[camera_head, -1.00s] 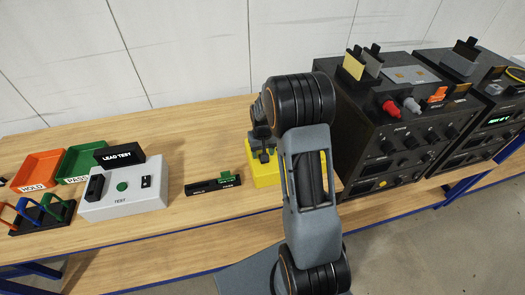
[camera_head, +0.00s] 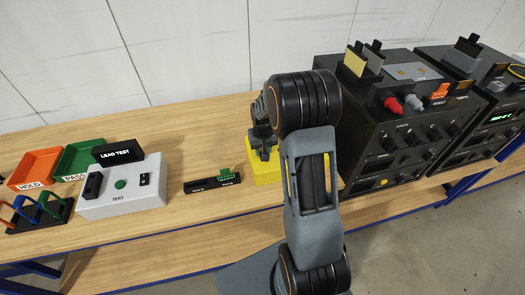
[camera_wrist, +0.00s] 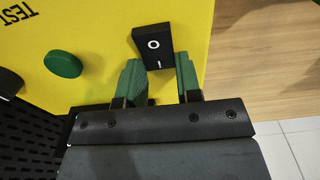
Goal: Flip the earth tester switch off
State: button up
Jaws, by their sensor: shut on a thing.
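The earth tester is a yellow box (camera_head: 265,174) on the bench, partly hidden by my arm in the head view. The wrist view shows its yellow face (camera_wrist: 100,30) close up, with a round green button (camera_wrist: 63,64). A black rocker switch (camera_wrist: 152,42) marked O and I stands near its right edge. My gripper (camera_wrist: 159,72) has its two green fingertips on either side of the switch's lower end, near the I mark, shut on it. In the head view my gripper (camera_head: 263,151) is over the box, its fingertips too small to make out.
A grey lead test box (camera_head: 125,197) stands at left, with orange (camera_head: 35,167) and green (camera_head: 80,160) trays behind it. A small black-and-green holder (camera_head: 212,185) lies left of the yellow box. Black instruments (camera_head: 410,140) stand close on the right.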

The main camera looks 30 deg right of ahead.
jog(key=t+b, duration=0.2)
jog(key=b, duration=0.2)
jog(key=shift+s+f, duration=0.1)
jog(key=shift+s, duration=0.1)
jog(key=shift+s+r+t+b, duration=0.1)
jog(key=shift+r+t+b, duration=0.2)
jog(key=shift+t+b, duration=0.1)
jog(key=o, duration=0.9)
jog(key=shift+h, duration=0.3)
jog(key=b+v, duration=0.1)
jog(key=v, duration=1.3)
jog(key=shift+f, duration=0.1)
